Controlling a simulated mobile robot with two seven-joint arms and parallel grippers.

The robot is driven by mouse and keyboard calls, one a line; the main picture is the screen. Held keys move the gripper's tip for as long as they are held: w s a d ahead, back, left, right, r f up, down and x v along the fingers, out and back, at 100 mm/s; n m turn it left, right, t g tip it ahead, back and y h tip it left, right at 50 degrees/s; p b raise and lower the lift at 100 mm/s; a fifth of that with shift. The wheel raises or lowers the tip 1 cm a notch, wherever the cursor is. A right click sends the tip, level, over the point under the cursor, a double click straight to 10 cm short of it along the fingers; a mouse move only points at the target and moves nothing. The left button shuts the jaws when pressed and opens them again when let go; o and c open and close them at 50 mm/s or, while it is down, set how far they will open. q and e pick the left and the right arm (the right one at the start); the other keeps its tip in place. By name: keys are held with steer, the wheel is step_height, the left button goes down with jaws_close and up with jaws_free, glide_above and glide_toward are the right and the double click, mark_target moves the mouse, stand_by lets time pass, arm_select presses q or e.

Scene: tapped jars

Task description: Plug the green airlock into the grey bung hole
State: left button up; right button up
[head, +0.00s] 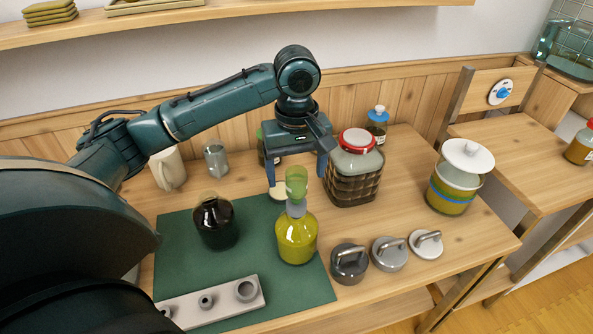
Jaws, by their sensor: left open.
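The green airlock (296,184) stands upright above the grey bung (297,209) in the neck of the yellow-green bottle (297,241). Its lower end meets the bung; how deep it sits in the hole cannot be told. My left gripper (297,179) points down at the airlock, with its fingers apart to either side of the airlock's upper part. The fingers are open and a gap shows beside the airlock. My right gripper is not in view.
A dark bottle (214,225) stands left on the green mat (262,214), behind a pale holed block (225,302). A red-lidded jar (354,170) stands close right of the gripper. Several handled lids (389,254) lie at front right. A white-lidded jar (456,182) stands farther right.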

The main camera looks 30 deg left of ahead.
arm_select(q)
steer(key=shift+r, duration=0.95)
step_height(320, 180, up, 13)
stand_by(0.7)
steer(key=shift+s, duration=0.1)
stand_by(1.3)
